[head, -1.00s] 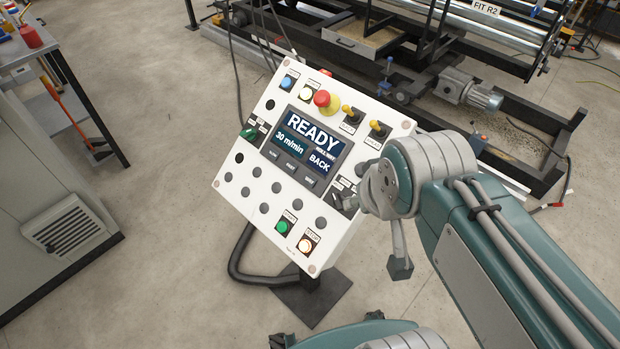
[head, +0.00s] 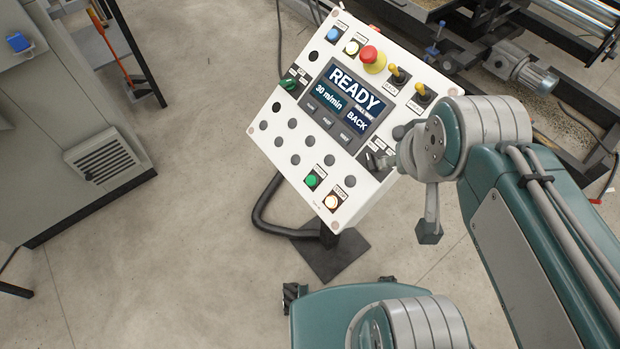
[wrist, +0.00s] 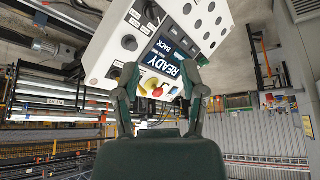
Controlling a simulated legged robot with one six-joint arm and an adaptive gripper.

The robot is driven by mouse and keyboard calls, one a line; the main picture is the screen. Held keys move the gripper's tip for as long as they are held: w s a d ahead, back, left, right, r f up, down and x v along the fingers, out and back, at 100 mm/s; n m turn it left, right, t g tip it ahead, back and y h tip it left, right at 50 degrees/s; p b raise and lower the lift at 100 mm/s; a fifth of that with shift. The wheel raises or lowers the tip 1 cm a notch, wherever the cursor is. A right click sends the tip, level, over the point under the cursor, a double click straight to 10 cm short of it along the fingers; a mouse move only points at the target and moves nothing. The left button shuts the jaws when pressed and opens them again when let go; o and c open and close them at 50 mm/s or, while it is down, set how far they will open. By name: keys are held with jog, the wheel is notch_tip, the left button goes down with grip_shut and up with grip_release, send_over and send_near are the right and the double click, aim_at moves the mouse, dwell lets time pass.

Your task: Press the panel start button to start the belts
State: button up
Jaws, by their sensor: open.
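The white control panel (head: 283,142) stands tilted on a post, its screen (head: 345,105) reading READY, 30 m/min and BACK. A green push button (head: 312,180) is low on its face, next to a lit whitish-orange button (head: 331,202); their labels are too small to read surely. My gripper (head: 402,198) is at the panel's lower right edge, right of both buttons and apart from them. In the wrist view my gripper (wrist: 160,85) is open and empty, its fingers spread before the panel (wrist: 105,58). The green button cannot be made out there.
A red emergency stop (head: 370,54) and yellow-handled switches (head: 398,74) sit on the panel's upper right. A dark cable (head: 265,205) loops below it to a base plate (head: 335,258). A grey cabinet (head: 70,180) stands left. Floor between is clear. Machinery (head: 525,68) lies behind right.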

grip_shut()
dwell(1.2)
